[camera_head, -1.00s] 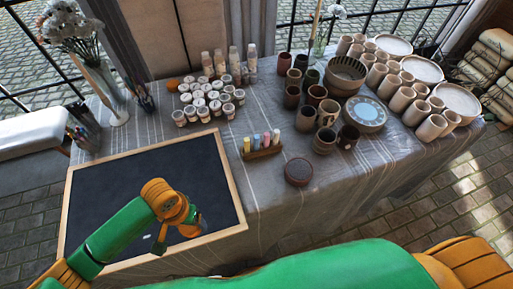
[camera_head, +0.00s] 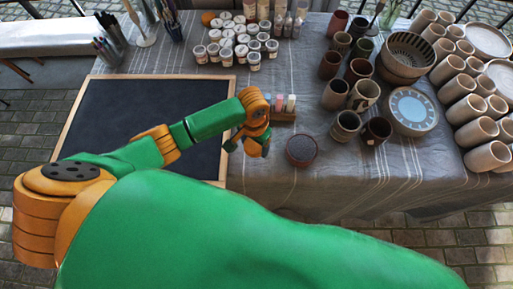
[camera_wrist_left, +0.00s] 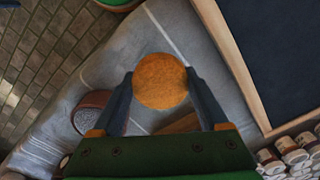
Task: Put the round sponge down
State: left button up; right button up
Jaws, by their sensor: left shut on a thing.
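The round sponge (camera_wrist_left: 161,80) is an orange disc between the two dark fingertips of my left gripper (camera_wrist_left: 160,85) in the left wrist view. The fingers are shut on it from both sides. In the head view my left gripper (camera_head: 254,146) is over the cloth-covered table (camera_head: 262,185), between the blackboard's right edge and a reddish-brown round dish. The sponge is hard to tell from the orange wrist parts there. The wrist view shows cloth around the sponge; its height above the table cannot be told. My right gripper is out of view.
The brown dish (camera_head: 301,150) is just right of the gripper. A wooden chalk holder (camera_head: 283,116) stands just behind. The framed blackboard (camera_head: 140,110) is to the left. Cups (camera_head: 346,123) and paint jars (camera_head: 228,50) stand farther back. Cloth in front of the dish is clear.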

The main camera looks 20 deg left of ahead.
aim_at(255, 148)
pick_arm(q)
jog(key=f, duration=0.4)
jog(key=shift+w+b, duration=0.3)
jog(key=shift+b, duration=0.1)
jog(key=o, duration=1.5)
jog(key=shift+f, duration=0.1)
notch_tip(255, 148, up, 12)
jog(key=shift+r+p, duration=0.15)
jog(key=shift+p, duration=0.9)
jog(key=shift+s, duration=0.1)
